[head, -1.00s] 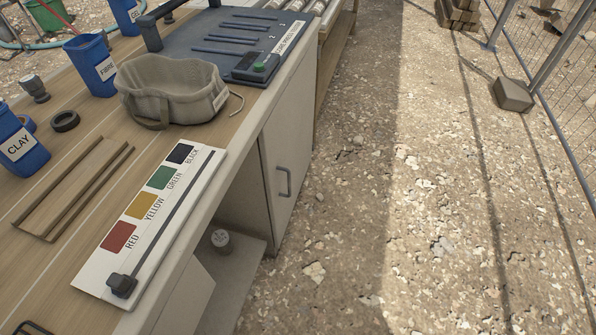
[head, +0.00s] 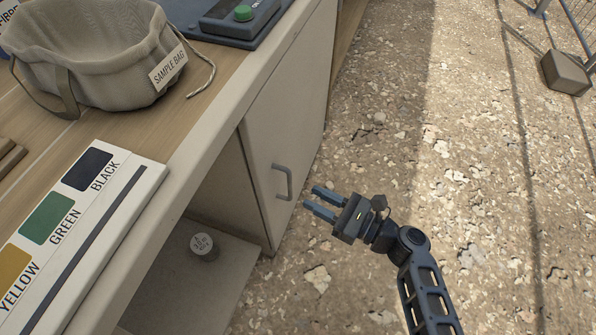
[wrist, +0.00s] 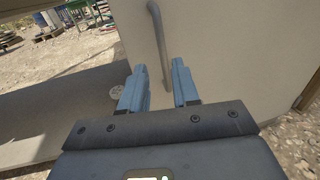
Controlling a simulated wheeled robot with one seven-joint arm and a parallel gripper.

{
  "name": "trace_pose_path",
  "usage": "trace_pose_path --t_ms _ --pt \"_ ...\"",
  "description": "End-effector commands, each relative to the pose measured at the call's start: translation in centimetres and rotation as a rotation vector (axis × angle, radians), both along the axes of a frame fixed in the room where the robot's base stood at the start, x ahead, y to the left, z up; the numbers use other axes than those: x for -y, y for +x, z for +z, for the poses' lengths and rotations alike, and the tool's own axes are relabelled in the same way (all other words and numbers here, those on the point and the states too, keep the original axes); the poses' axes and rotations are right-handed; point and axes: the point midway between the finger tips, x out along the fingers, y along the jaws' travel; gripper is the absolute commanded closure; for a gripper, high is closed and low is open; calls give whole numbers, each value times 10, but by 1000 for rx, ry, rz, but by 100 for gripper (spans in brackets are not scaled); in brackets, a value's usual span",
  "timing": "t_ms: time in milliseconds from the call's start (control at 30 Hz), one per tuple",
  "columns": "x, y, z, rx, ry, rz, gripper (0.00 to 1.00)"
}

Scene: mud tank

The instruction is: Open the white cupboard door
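The white cupboard door (head: 290,125) is shut in the bench front, right of an open shelf space. Its grey bar handle (head: 284,183) stands upright near the door's left edge. My gripper (head: 312,202) is open and empty, a little to the right of the handle, with its two blue fingers pointing at the door. No contact with the handle shows.
A small labelled tin (head: 203,246) stands on the open shelf (head: 190,290) left of the door. The sample bag (head: 95,60) and colour card (head: 90,235) lie on the bench top. Gravel ground to the right is clear up to a block (head: 566,72) by the fence.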

Motion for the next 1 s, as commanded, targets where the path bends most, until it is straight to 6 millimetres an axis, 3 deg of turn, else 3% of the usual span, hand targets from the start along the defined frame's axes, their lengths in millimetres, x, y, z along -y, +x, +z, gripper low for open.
trace_pose_path --t_ms 167,600,1000 --pt "-11 9 2 -5 23 8 70" --pt "-62 40 2 -3 18 5 70" --pt "-68 43 2 -4 17 4 70"
